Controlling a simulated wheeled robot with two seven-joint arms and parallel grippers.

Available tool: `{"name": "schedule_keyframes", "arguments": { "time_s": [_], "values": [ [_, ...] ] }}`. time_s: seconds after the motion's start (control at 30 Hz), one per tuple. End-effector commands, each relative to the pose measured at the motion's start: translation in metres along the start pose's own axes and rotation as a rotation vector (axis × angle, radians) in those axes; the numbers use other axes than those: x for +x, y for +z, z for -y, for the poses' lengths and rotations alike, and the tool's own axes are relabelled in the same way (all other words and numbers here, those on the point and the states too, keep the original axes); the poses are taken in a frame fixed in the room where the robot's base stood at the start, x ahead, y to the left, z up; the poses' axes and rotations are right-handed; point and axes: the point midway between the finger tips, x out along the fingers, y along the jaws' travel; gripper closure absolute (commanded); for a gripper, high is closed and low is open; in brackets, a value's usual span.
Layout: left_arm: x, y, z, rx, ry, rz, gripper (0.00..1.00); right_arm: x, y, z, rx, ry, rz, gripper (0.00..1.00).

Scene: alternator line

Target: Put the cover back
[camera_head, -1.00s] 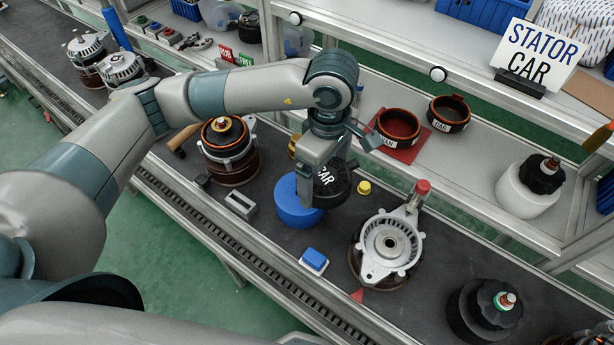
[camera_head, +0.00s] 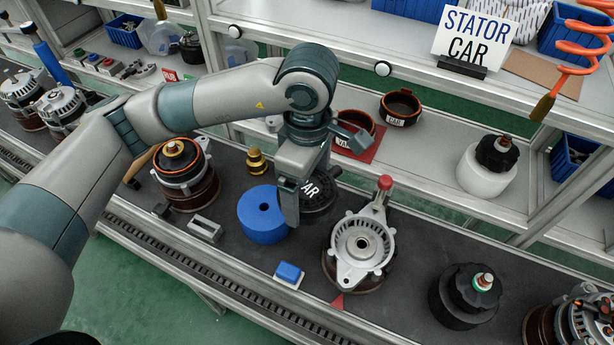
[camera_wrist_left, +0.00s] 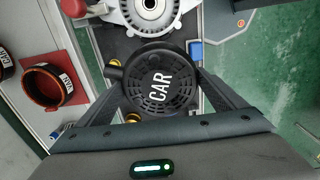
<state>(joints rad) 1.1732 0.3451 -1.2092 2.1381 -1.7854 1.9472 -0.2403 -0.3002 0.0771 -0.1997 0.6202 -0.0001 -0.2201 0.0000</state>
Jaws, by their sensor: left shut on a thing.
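The black round cover (camera_head: 318,194) is marked "CAR" and has a slotted face. My left gripper (camera_head: 302,205) is shut on it and holds it above the bench, beside a blue disc. In the left wrist view the cover (camera_wrist_left: 160,82) sits between the two fingers, its lettering facing the camera. An open silver alternator housing (camera_head: 360,245) with a bare ring of slots and a central bore stands just right of the cover; it also shows at the top of the wrist view (camera_wrist_left: 150,12). My right gripper is not in view.
The blue disc (camera_head: 262,222) with a centre hole lies left of the cover. A blue-topped block (camera_head: 289,273), a brass piece (camera_head: 256,161) and a black pulley unit (camera_head: 465,295) stand around. A red-knobbed post (camera_head: 384,184) rises behind the housing. A shelf with brown rings (camera_head: 400,107) runs behind.

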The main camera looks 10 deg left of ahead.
Motion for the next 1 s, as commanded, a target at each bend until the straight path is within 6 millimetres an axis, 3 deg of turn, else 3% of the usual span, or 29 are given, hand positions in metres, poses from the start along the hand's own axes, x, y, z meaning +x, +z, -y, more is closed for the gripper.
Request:
{"name": "schedule_keyframes", "arguments": {
  "time_s": [0.17, 0.37, 1.0],
  "values": [
    [0.001, -0.005, 0.001, 0.028, 0.0, -0.001, 0.34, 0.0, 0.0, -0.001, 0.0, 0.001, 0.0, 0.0],
    [0.004, -0.025, 0.004, 0.159, -0.002, -0.002, 0.34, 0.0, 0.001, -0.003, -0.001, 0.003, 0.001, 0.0],
    [0.012, -0.137, 0.041, 1.015, -0.003, -0.002, 0.34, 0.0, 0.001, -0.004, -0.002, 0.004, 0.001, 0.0]
  ]
}}
